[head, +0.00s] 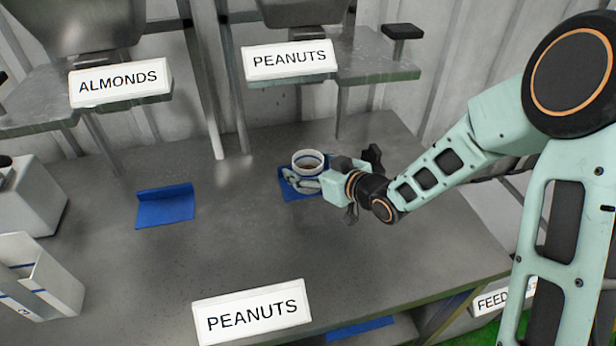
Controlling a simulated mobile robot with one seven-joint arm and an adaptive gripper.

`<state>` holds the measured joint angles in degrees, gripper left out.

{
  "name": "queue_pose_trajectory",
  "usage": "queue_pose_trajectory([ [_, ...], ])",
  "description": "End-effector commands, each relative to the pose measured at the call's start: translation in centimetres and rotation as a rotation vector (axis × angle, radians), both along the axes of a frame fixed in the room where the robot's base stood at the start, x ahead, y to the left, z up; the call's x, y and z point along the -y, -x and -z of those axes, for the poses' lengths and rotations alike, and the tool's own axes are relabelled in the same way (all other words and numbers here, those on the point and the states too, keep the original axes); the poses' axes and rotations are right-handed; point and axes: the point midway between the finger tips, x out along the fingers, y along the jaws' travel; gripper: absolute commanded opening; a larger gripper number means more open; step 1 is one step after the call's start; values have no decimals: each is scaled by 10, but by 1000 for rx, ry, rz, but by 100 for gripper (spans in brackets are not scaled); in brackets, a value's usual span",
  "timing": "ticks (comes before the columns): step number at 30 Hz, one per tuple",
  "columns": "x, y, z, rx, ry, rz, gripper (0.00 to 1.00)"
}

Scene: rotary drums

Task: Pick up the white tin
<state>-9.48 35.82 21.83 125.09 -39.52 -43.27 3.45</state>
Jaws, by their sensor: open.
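The jaws are open. Whether a finger touches the tin, or reaches behind it, I cannot tell. The tin's lower right part is hidden by my gripper.
A second blue mat (166,207) lies bare at the left. A white box (38,275) and a grey unit (30,196) stand at the left edge. A PEANUTS sign (252,311) is at the front. Metal posts (231,85) rise behind. The table's middle is clear.

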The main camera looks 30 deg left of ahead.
Motion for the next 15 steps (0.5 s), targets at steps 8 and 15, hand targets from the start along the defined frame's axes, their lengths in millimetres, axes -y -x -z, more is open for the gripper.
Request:
queue_pose_trajectory([
  [8, -1, -1, 1, 0, 0, 1, 66],
  [15, -1, -1, 0, 0, 0, 1, 40],
])
